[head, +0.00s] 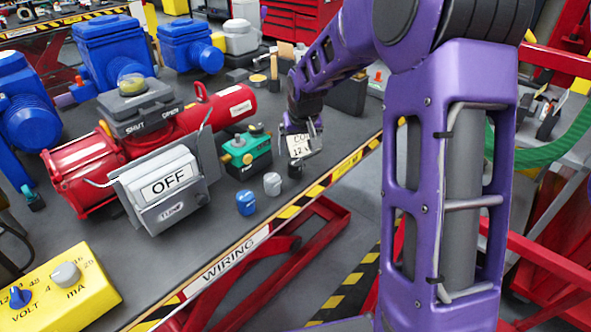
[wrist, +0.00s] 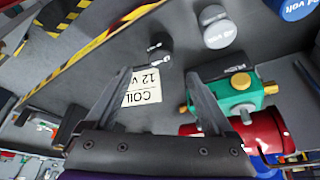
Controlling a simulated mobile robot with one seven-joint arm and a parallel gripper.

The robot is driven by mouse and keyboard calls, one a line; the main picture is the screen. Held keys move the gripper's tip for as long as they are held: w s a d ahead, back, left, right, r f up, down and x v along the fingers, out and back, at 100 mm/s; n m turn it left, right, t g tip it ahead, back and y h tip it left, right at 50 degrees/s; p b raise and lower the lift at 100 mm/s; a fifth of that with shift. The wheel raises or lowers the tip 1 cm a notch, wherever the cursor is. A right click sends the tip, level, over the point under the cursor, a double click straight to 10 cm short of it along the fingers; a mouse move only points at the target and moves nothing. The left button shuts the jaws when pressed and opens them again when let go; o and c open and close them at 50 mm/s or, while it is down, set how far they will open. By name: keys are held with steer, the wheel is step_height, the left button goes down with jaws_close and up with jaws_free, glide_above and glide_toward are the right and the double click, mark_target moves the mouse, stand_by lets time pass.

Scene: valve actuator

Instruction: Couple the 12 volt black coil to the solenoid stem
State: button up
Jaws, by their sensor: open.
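The black coil (head: 295,171) stands on the bench near its striped edge. In the wrist view the black coil (wrist: 159,44) is just beyond my fingertips, apart from them as far as I can tell. My gripper (head: 302,131) hangs above and behind it; in the wrist view my gripper (wrist: 160,74) is open and empty. A white "COIL 12 V" label (wrist: 146,90) shows between the fingers. The green solenoid valve (head: 248,152), with brass fittings, sits left of the coil; it also shows in the wrist view (wrist: 239,96). I cannot clearly make out its stem.
A grey coil (head: 272,184) and a blue coil (head: 246,203) stand left of the black one. Behind the valve is a red actuator (head: 222,107), with a grey box marked OFF (head: 170,188) in front. Bare bench lies around the coils.

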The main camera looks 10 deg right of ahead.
mark_target(296, 162)
steer(key=x, duration=0.2)
steer(key=shift+w+f, duration=0.15)
steer(key=shift+f, duration=0.05)
steer(key=x, duration=0.4)
steer(key=shift+a+f+b, duration=0.1)
steer(key=shift+f+b, duration=0.2)
steer(key=shift+b, duration=0.1)
steer(key=shift+f, duration=0.3)
jaws_close()
